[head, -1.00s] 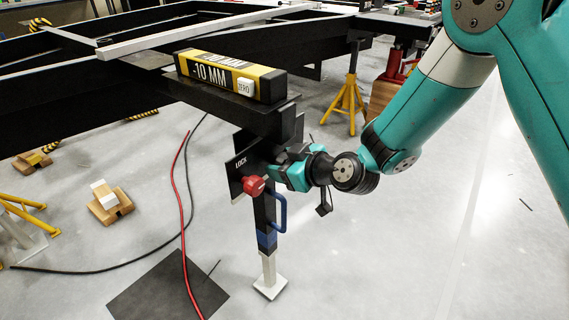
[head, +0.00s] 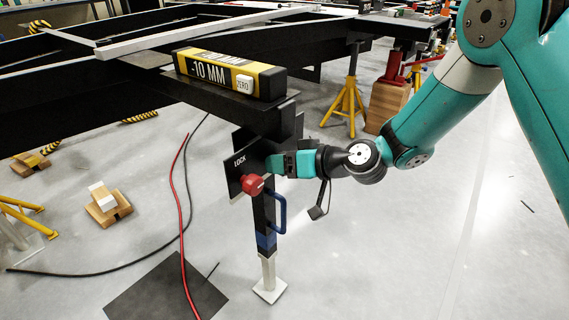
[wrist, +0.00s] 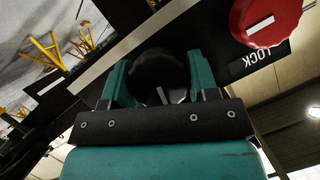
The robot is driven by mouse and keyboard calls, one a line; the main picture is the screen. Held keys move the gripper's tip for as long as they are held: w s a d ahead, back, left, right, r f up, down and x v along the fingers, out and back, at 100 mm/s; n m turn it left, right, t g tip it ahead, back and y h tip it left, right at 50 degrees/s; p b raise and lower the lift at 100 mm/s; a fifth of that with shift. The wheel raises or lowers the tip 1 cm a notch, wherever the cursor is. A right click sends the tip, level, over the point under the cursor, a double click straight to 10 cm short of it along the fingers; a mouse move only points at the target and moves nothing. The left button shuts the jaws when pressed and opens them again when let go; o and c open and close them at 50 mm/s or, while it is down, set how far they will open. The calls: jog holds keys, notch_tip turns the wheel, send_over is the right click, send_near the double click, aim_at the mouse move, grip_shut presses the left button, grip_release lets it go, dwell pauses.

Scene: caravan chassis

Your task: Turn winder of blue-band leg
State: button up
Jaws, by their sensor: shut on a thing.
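The blue-band leg (head: 267,241) stands upright under the chassis beam, its pale foot (head: 269,290) on the floor. Its winder shows as a dark round knob (wrist: 160,72) in the wrist view, between my gripper's two teal fingers. My gripper (head: 273,165) is shut on the winder, at the right side of the leg's head. In the head view the gripper hides the winder. A red lock knob (head: 252,184) sits on the black LOCK plate (head: 236,174), left of my gripper; it also shows in the wrist view (wrist: 266,20).
A yellow and black level box (head: 222,73) on the beam reads -10 MM. A blue handle (head: 281,213) sticks out from the leg. Red and black cables lie on the floor at left. A yellow stand (head: 348,105) is behind.

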jog(key=shift+s+m, duration=0.1)
jog(key=shift+m, duration=0.2)
dwell(0.4)
jog(key=o, duration=0.9)
jog(key=shift+d+r, duration=0.1)
jog(key=shift+d, duration=0.05)
jog(key=p+v, duration=0.2)
jog(key=v, duration=1.5)
jog(key=shift+d, duration=0.15)
